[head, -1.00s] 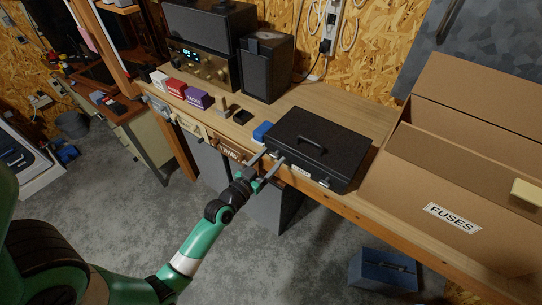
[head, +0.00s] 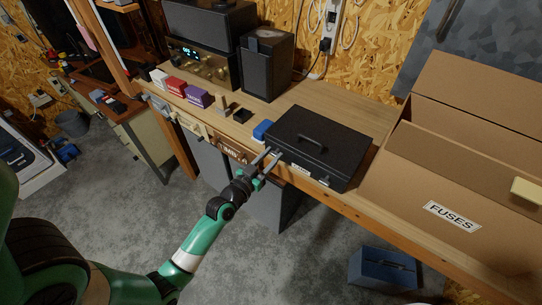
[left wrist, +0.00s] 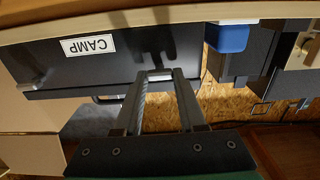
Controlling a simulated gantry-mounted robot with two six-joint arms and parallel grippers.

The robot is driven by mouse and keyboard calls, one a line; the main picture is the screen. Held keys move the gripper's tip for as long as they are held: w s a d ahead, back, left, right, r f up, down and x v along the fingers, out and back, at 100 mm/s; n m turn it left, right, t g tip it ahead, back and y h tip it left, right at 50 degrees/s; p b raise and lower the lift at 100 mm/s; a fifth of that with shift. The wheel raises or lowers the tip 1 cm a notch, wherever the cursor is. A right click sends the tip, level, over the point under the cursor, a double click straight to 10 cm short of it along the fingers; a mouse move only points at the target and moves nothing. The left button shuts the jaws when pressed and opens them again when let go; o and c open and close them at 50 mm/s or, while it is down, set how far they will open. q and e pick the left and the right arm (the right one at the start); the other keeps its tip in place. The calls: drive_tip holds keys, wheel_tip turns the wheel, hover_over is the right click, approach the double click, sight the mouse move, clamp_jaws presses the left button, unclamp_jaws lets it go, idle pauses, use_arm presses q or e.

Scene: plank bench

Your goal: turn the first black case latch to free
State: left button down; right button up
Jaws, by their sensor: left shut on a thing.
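The black case (head: 335,139) lies closed on the plank bench, its handle on top and its front toward the bench's front edge. In the left wrist view the case (left wrist: 95,68) appears upside down, with a white CAMP label (left wrist: 88,44). My left gripper (head: 271,154) is at the left end of the case's front. In the left wrist view the gripper (left wrist: 159,76) is shut on the near latch, a small pale piece (left wrist: 160,74) between its fingertips. The fingers hide most of it, so its angle cannot be told. A second latch (left wrist: 33,84) shows at the other end.
A blue object (head: 262,131) stands just left of the case. A large cardboard box (head: 410,184) marked FUSES is close to the right. Small coloured boxes (head: 197,97) and a dark speaker (head: 266,66) stand farther left and back.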

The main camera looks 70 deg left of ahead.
use_arm(q)
drive_tip(key=n, duration=0.4)
drive_tip(key=shift+a+p, duration=0.1)
drive_tip(key=shift+p, duration=0.2)
drive_tip(key=n, duration=0.4)
drive_tip(key=shift+s+n+p, duration=0.1)
drive_tip(key=shift+n+p, duration=0.2)
drive_tip(key=n, duration=0.4)
drive_tip(key=shift+a+f+n, duration=0.1)
drive_tip(key=shift+f+n, duration=0.05)
drive_tip(key=shift+n, duration=0.15)
drive_tip(key=n+p, duration=0.1)
drive_tip(key=n, duration=0.3)
drive_tip(key=shift+f+n, duration=0.1)
drive_tip(key=shift+n, duration=0.2)
drive_tip(key=shift+c, duration=2.4)
unclamp_jaws()
drive_tip(key=shift+s, duration=0.1)
